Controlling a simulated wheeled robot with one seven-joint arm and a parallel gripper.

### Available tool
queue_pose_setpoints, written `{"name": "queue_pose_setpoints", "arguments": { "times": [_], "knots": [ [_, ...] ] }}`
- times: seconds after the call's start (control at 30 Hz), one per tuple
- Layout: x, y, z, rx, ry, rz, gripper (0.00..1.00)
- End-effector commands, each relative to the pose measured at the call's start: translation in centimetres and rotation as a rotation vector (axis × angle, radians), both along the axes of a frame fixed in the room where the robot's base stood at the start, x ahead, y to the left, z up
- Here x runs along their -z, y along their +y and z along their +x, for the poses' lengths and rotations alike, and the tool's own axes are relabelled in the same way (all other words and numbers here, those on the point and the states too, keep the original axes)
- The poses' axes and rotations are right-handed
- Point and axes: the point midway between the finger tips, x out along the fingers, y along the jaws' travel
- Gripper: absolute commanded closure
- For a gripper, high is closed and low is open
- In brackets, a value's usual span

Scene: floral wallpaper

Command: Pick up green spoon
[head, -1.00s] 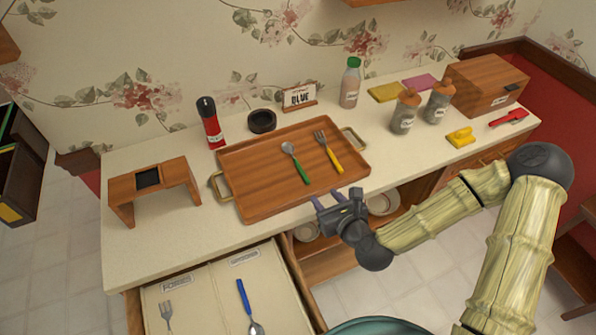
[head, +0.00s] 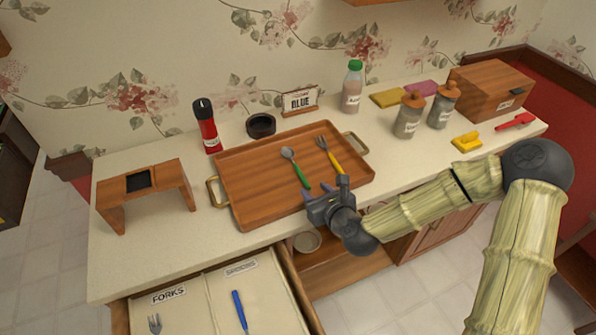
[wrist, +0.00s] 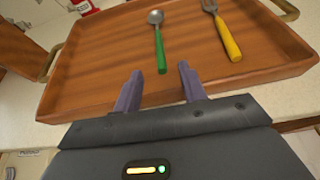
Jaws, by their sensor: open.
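The green spoon (head: 303,176) lies on the wooden tray (head: 245,193) on the counter, its metal bowl toward the wall and its green handle toward me. In the wrist view the spoon (wrist: 160,50) lies ahead of my gripper, roughly in line with the gap between the fingers. My gripper (head: 317,192) is over the tray's front edge, close to the handle end. In the wrist view my gripper (wrist: 160,88) is open with nothing between its fingers. A yellow-handled fork (head: 330,155) lies on the tray to the right of the spoon.
An open drawer (head: 205,300) below the counter holds a fork and a blue-handled utensil. A small wooden stand (head: 165,174) is left of the tray. A red bottle (head: 208,128), black bowl (head: 261,125) and green-capped bottle (head: 352,87) stand behind the tray.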

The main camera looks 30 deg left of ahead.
Motion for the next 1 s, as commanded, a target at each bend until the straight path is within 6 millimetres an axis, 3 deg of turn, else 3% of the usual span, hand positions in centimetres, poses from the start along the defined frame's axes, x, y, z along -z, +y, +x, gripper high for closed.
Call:
{"name": "queue_pose_setpoints", "arguments": {
  "times": [0.17, 0.53, 1.0],
  "knots": [
    [0.3, 0.2, 0.2, 0.0, -0.001, -0.001, 0.59],
    [2.3, 3.5, 2.8, 0.0, 0.0, 0.0, 0.59],
    [2.3, 3.6, 2.9, 0.001, 0.002, -0.001, 0.59]
  ]
}}
